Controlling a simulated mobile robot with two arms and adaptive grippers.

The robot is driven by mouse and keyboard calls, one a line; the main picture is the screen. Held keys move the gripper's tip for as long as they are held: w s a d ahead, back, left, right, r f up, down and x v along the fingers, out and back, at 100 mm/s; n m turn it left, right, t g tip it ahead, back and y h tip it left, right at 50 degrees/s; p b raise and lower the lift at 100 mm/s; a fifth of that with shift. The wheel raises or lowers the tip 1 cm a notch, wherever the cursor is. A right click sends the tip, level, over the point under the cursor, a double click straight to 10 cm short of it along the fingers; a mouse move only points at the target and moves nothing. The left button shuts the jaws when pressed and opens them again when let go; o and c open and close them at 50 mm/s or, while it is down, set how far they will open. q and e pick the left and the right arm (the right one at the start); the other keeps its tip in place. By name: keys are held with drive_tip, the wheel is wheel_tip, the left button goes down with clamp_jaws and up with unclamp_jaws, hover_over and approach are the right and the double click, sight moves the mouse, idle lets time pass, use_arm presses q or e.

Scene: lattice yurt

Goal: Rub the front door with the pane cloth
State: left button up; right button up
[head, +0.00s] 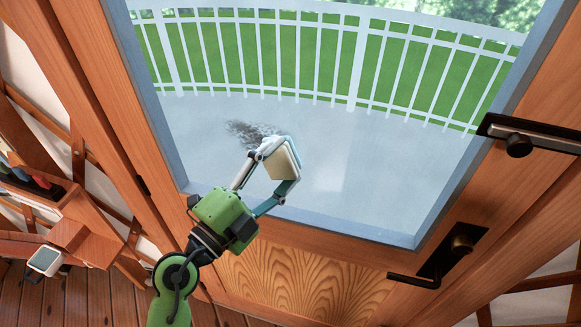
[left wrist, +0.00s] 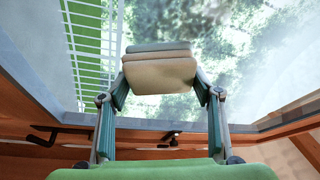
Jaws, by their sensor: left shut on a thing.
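The front door (head: 300,278) is wooden with a large glass pane (head: 340,150) in a grey-blue frame. A dark smudge (head: 248,131) marks the pane at its left, just beyond my left gripper. My left gripper (head: 277,163) is shut on the pane cloth (head: 281,164), a folded cream pad. In the left wrist view the cloth (left wrist: 160,73) sits between the two fingertips with the glass behind it. I cannot tell whether the cloth touches the glass. My right gripper is not in view.
A black lever handle (head: 425,275) is on the door's lower right, and a black latch (head: 525,137) is above it. A wooden shelf with small items (head: 35,182) and a white object (head: 45,260) are at the left. A white fence shows through the glass.

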use_arm(q)
drive_tip(key=shift+w+a+r, duration=0.1)
drive_tip(key=shift+w+a, duration=0.5)
drive_tip(key=shift+a, duration=1.45)
drive_tip(key=shift+w+a+f, duration=0.1)
drive_tip(key=shift+w+a, duration=0.55)
drive_tip(key=shift+a, duration=1.35)
drive_tip(key=shift+w+a+r, duration=0.1)
drive_tip(key=shift+w+a, duration=0.5)
drive_tip(key=shift+a, duration=1.45)
drive_tip(key=shift+d+r, duration=0.15)
drive_tip(key=shift+r, duration=0.75)
drive_tip(key=shift+s+d, duration=0.75)
drive_tip(key=shift+d, duration=1.7)
drive_tip(key=shift+s+d, duration=0.75)
drive_tip(key=shift+d, duration=1.65)
drive_tip(key=shift+s+d, duration=0.75)
drive_tip(key=shift+d, duration=1.7)
drive_tip(key=shift+s+a+f, duration=0.1)
drive_tip(key=shift+s+a, duration=0.1)
drive_tip(key=shift+s, duration=0.3)
drive_tip(key=shift+s+a+f, duration=0.1)
drive_tip(key=shift+s+a, duration=0.05)
drive_tip(key=shift+s, duration=0.3)
drive_tip(key=shift+s+a+r, duration=0.1)
drive_tip(key=shift+s+a, duration=0.2)
drive_tip(key=shift+s, duration=0.6)
drive_tip(key=shift+s+a+r, duration=0.1)
drive_tip(key=shift+s+a, duration=0.15)
drive_tip(key=shift+s, duration=0.65)
